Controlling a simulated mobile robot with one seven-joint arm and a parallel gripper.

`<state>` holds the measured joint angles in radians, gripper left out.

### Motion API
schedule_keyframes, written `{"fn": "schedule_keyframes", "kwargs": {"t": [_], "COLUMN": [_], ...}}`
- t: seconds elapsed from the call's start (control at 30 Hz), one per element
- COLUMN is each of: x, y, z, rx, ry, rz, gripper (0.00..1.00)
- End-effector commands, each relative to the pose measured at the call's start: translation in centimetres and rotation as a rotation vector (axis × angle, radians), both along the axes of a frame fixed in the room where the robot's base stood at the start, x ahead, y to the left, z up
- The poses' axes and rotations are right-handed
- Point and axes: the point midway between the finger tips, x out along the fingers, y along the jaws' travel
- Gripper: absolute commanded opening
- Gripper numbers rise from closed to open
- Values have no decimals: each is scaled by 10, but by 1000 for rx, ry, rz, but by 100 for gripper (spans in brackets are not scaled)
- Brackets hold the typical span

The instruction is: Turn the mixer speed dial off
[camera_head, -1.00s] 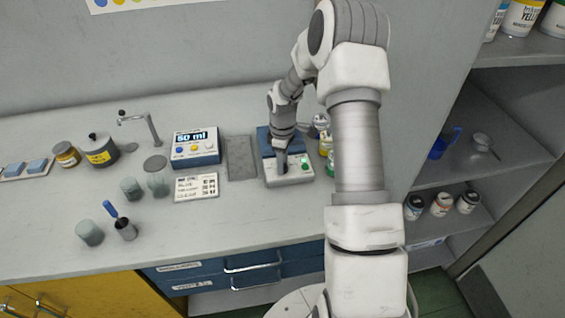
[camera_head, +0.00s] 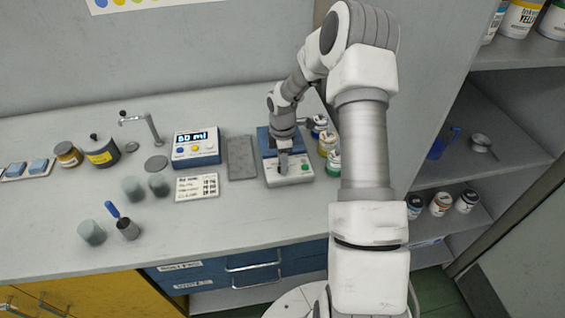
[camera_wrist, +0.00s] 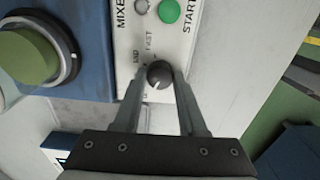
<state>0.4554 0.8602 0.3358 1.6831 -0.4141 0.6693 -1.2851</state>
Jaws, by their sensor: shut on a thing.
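The mixer (camera_head: 268,143) is a blue and light grey unit on the counter, with my gripper (camera_head: 283,168) reaching down to its front panel. In the wrist view the light panel (camera_wrist: 186,28) carries the words "MIXER", "START" and "FAST". The speed dial (camera_wrist: 159,72) is a small dark round knob with a pale pointer line. My gripper (camera_wrist: 160,82) is shut on the dial, one finger on each side. Part of the lettering around the dial is hidden by the fingers. A green start button (camera_wrist: 169,11) and a grey round button (camera_wrist: 141,6) sit beyond the dial.
A green-filled cup (camera_wrist: 28,54) sits on the mixer's blue part. Several paint jars (camera_head: 327,143) stand close right of the mixer. The counter's front strip is clear.

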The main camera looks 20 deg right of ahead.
Motion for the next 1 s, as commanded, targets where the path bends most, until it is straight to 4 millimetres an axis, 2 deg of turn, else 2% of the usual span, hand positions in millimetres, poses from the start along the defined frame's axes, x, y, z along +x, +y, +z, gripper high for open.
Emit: {"fn": "schedule_keyframes", "kwargs": {"t": [0.27, 0.3, 0.43, 0.77, 0.87, 1.0], "x": [1, 1, 0, 0, 1, 1], "y": [0, 0, 0, 0, 0, -1], "z": [0, 0, 0, 2, 10, 36], "rx": [0, 0, 0, 0, -1, -2], "ry": [-1, -1, -1, -1, -3, -5], "rz": [3, 3, 2, 1, 1, -1], "gripper": [0, 46, 69, 71, 71, 71]}}
